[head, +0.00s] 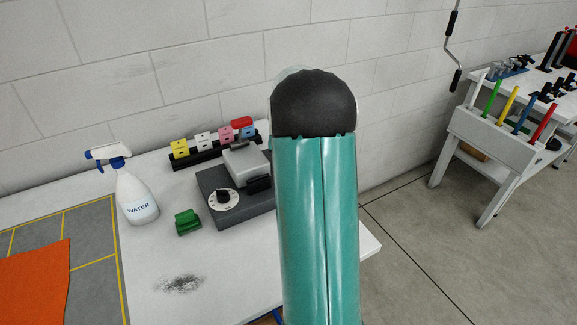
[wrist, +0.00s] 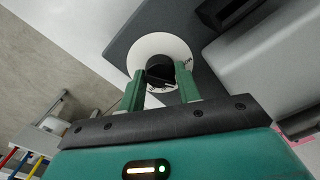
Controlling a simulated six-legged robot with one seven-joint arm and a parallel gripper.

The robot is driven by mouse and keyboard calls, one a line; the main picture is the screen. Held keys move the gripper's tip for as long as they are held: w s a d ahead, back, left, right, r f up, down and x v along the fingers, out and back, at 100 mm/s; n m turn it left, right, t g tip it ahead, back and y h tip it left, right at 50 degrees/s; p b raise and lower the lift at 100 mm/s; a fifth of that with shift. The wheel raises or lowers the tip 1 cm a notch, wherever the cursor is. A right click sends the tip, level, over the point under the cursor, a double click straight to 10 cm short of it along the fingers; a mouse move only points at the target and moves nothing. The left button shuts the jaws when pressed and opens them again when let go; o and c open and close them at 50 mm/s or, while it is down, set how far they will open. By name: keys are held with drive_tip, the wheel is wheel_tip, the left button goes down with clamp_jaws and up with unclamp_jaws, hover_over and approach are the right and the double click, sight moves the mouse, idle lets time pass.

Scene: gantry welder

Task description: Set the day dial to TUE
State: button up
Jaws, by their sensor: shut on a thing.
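The day dial (wrist: 150,45) is a white disc with a black knob (wrist: 160,68) on a dark grey box, seen in the wrist view. My gripper (wrist: 160,75) is shut on the knob, with one green finger on each side of it. Small dark lettering shows on the disc near the fingers but is too small to read. In the head view the dial (head: 233,205) and its black knob (head: 223,196) sit on the front left of the dark grey box (head: 250,210). My gripper cannot be made out there; my teal arm fills the middle.
A green block (head: 187,222) and a white spray bottle (head: 137,198) stand left of the box. A light grey housing (head: 246,164) sits on the box. The table front has bare room around a dark smudge (head: 180,284).

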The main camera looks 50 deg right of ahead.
drive_tip(key=o, duration=1)
drive_tip(key=shift+c, duration=0.2)
drive_tip(key=shift+r, duration=0.1)
wheel_tip(320, 180, up, 14)
drive_tip(key=shift+f, duration=0.2)
